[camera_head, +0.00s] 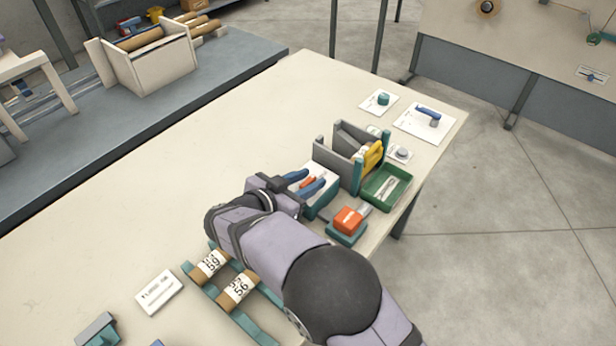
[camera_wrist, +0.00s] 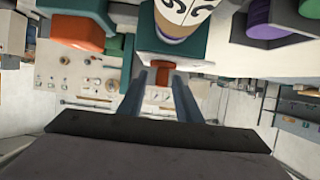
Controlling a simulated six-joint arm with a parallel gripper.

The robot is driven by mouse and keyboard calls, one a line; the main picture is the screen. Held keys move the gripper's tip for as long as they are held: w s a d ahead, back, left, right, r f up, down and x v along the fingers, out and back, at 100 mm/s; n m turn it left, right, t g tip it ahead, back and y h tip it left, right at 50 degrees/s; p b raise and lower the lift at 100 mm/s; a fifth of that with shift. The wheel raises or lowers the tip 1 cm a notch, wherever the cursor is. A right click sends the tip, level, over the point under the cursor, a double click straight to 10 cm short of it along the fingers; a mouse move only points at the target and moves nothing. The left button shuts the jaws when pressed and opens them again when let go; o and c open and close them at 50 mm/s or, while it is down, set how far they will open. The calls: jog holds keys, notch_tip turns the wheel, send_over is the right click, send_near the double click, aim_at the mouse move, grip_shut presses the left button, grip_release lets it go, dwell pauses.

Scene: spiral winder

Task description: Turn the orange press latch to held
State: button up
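A small orange latch (camera_head: 307,181) shows at the front of a white and teal housing (camera_head: 326,196). In the wrist view the orange latch (camera_wrist: 163,71) lies between the tips of my two fingers, below a teal and grey block. My gripper (camera_head: 304,182) points at it, with one blue finger on each side. In the wrist view my gripper (camera_wrist: 160,78) shows its fingers apart, with small gaps beside the orange part. Contact is not clear, and the latch's turn position cannot be read.
A larger orange-red block (camera_head: 347,220) on a teal base stands close to my gripper. Beside it are a green tray (camera_head: 399,181), a yellow handle (camera_head: 373,156) and grey upright plates. Labelled rolls (camera_head: 237,287) lie on a teal rack. The table's left part is clear.

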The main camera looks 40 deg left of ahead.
grip_shut()
